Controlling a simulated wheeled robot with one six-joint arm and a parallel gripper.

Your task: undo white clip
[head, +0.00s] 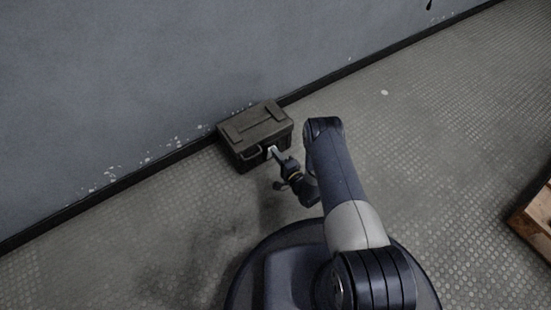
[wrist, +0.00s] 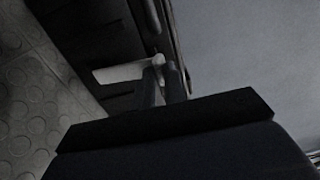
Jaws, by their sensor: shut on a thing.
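A dark olive box (head: 254,130) with a lid stands on the floor against the wall, and its lid looks closed. A white clip (head: 272,150) is on the front side of the box, near its right end. In the wrist view the white clip (wrist: 118,73) lies across the dark box wall. My gripper (head: 277,154) reaches the front of the box at the clip. In the wrist view my gripper's fingertips (wrist: 162,78) are shut on the clip's end. The fingers and the dark wrist body hide part of the box front.
A dark handle (head: 251,154) is on the box front, left of the clip. The grey wall (head: 130,80) rises right behind the box. A wooden pallet corner (head: 535,222) is at the far right. The textured floor (head: 440,130) is otherwise clear.

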